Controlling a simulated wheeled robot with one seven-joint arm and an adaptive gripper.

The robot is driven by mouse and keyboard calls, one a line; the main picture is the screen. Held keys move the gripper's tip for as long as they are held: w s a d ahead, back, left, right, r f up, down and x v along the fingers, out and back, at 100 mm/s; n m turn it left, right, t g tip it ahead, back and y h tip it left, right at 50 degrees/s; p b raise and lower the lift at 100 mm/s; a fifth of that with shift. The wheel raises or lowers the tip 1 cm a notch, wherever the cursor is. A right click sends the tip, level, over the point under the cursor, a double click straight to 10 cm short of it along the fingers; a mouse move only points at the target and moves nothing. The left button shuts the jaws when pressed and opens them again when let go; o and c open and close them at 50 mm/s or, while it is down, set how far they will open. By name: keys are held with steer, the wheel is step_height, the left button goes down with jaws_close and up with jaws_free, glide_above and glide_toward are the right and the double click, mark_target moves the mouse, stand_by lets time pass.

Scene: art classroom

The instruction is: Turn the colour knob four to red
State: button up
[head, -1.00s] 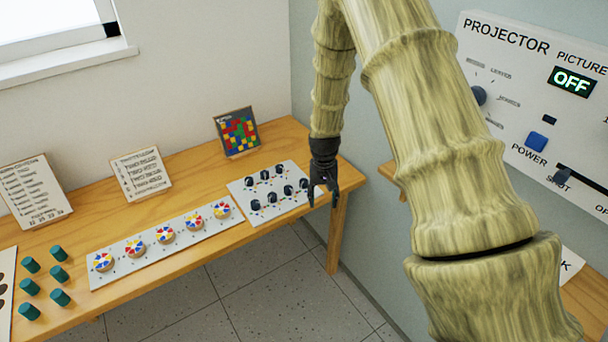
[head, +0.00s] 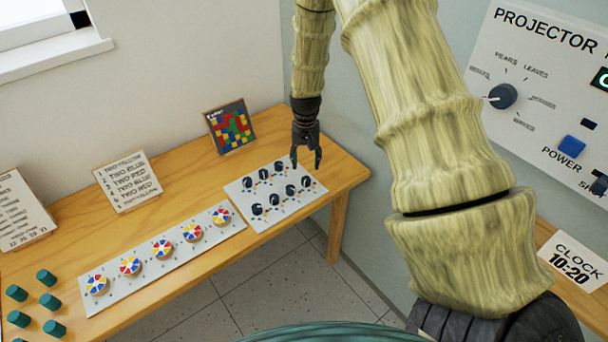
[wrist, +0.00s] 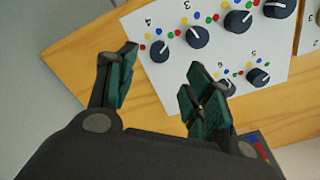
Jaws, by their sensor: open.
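Colour knob four (wrist: 160,51) is a dark round knob beside the printed 4, with coloured dots around it. In the head view it appears to be the rightmost knob of the front row (head: 306,182). Its pale pointer mark is too small to tell which dot it faces. The white knob panel (head: 238,190) lies on the wooden table. My gripper (head: 307,162) points down near the panel's right end, open and empty. In the wrist view its fingertips (wrist: 163,65) are spread to either side of knob four; I see no contact.
Other dark knobs (wrist: 194,37) sit close by on the panel. A colour-grid board (head: 230,125) stands behind it. A strip of coloured wheels (head: 163,249) and green pegs (head: 47,302) lie left. The projector panel (head: 545,90) is on the right wall.

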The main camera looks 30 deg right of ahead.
mark_target(306, 179)
steer(key=shift+d+f+p, duration=0.1)
steer(key=shift+f+p, duration=1.2)
steer(key=shift+f, duration=3.1)
steer(key=shift+w, duration=0.1)
steer(key=c, duration=1.1)
